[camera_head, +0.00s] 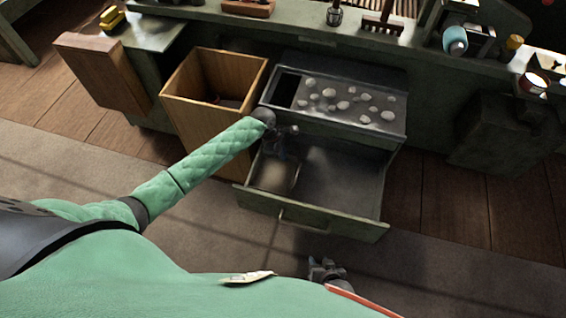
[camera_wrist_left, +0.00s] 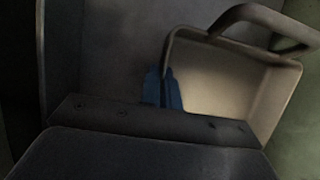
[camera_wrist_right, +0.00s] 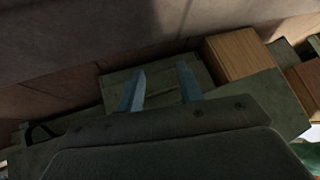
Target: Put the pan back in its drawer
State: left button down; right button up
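The pan (camera_head: 275,174) is a shallow beige vessel at the left end of the open drawer (camera_head: 345,180), inside its walls. In the left wrist view the pan (camera_wrist_left: 225,90) shows its pale inside and a dark, arched handle at the upper right. My left gripper (camera_head: 284,146) reaches down into the drawer at the pan. Its blue fingers (camera_wrist_left: 163,88) are close together at the pan's left wall, which appears pinched between them. My right gripper (camera_head: 326,270) is in front of the drawer, with its fingers (camera_wrist_right: 160,88) apart and nothing between them.
A grey tray of pale stones (camera_head: 345,100) sits above the drawer. A tall open wooden bin (camera_head: 210,85) stands left of it, and a wooden box front (camera_head: 100,72) juts out farther left. The workbench (camera_head: 310,35) behind holds tools. The drawer's right part is empty.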

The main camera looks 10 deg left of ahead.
pick_arm(q)
notch_tip(320, 180, down, 4)
jog(key=shift+r, duration=0.25)
jog(key=shift+f+b, duration=0.3)
jog(key=c, duration=1.6)
grip_release()
jog(key=shift+f, duration=0.1)
jog(key=shift+c, duration=0.2)
